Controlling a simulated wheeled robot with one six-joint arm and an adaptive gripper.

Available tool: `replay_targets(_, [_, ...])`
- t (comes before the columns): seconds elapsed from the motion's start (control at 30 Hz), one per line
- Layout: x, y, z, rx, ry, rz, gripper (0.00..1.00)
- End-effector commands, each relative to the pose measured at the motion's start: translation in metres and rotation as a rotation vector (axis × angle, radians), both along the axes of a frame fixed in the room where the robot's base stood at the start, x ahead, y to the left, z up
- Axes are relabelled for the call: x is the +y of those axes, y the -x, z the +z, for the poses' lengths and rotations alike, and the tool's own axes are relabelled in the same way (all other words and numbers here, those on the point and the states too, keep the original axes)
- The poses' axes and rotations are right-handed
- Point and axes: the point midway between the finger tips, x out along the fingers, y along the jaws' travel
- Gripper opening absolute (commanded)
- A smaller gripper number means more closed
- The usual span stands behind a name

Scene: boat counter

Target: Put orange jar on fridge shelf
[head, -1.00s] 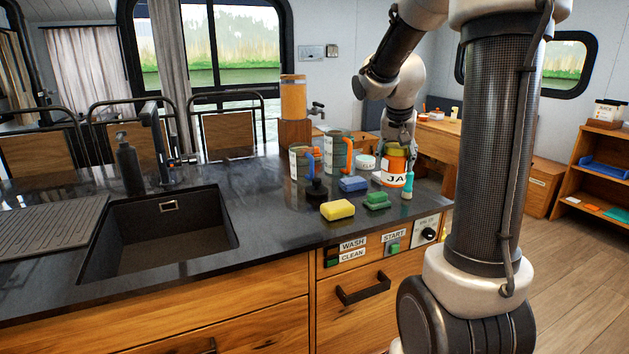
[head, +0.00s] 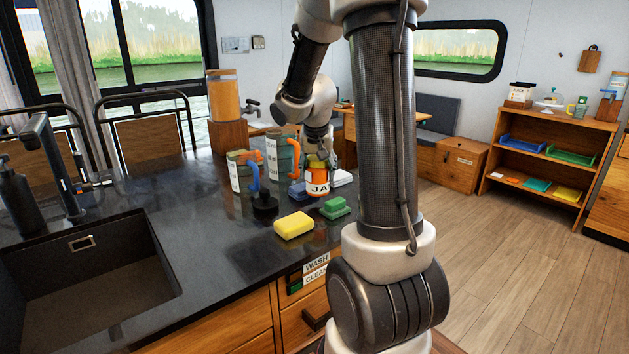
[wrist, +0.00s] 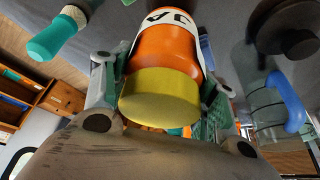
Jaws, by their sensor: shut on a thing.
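The orange jar (head: 318,184), with a white label reading "JA" and a yellow lid, is upright at the back right of the dark counter. My gripper (head: 318,152) comes down on it from above. In the wrist view the jar (wrist: 165,55) sits between my two fingers (wrist: 162,90), which are shut on its sides, with the yellow lid towards the camera. I cannot tell whether its base touches the counter. No fridge shelf can be made out in these frames.
Close to the jar are a green sponge (head: 335,208), a yellow sponge (head: 294,225), a black stopper (head: 264,205) and two mugs (head: 243,172), (head: 283,160). A sink (head: 85,270) lies left. A shelf unit (head: 545,160) with trays stands far right across open floor (head: 490,255).

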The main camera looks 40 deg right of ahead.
Motion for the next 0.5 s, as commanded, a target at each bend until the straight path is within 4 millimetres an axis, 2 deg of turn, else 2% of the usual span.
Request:
replay_targets(0.1, [0.000,0.001,-0.019,0.004,0.000,0.000,0.19])
replay_targets(0.2, [0.000,0.000,-0.029,0.002,0.000,0.001,0.19])
replay_targets(0.5, [0.000,0.000,-0.031,0.001,-0.001,0.000,0.19])
